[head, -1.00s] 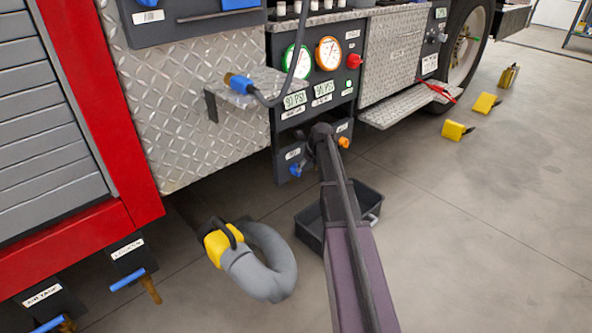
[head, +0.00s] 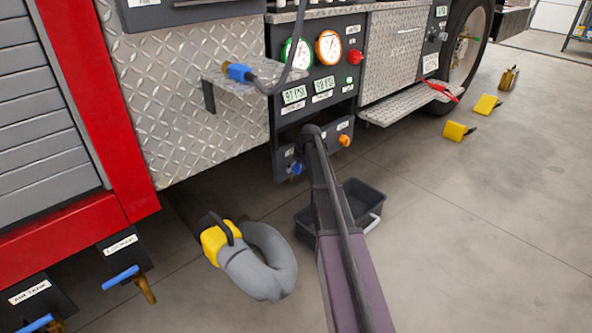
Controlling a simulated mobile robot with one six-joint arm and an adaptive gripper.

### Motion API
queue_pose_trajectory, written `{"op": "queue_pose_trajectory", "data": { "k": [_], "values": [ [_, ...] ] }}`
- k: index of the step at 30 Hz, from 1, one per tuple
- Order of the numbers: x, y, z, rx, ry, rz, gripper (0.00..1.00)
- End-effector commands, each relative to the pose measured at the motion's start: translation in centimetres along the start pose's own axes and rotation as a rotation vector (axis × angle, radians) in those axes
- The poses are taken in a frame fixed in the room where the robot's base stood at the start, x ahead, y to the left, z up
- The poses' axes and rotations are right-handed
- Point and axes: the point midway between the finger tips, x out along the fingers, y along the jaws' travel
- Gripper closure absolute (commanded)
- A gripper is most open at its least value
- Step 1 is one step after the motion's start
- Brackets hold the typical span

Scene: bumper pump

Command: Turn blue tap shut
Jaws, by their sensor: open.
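The blue tap (head: 296,168) sits low on the dark pump panel (head: 333,84), left of an orange tap (head: 344,140). My arm reaches up from the bottom of the head view, and its end covers the panel between the two taps. My gripper (head: 303,149) is at that end, just above and right of the blue tap. It is open, but its fingers are mostly hidden by my arm and small in the view. I cannot tell whether they touch the blue tap.
A black bin (head: 360,205) stands on the floor below the panel. A thick grey hose with a yellow coupling (head: 214,241) curves out at lower left. Another blue-handled valve (head: 120,277) is farther left. A metal step (head: 410,100) juts out at right.

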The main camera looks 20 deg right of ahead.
Motion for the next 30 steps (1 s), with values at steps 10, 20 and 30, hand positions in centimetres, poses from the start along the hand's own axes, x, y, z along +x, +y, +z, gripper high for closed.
{"op": "queue_pose_trajectory", "data": {
  "k": [10, 20, 30],
  "values": [
    [0.07, 0.02, 0.03, 0.000, 0.000, 0.000, 0.07],
    [0.08, 0.04, 0.04, 0.000, 0.000, 0.000, 0.85],
    [0.13, 0.29, 0.00, -0.038, -0.001, -0.089, 0.85]
  ]
}}
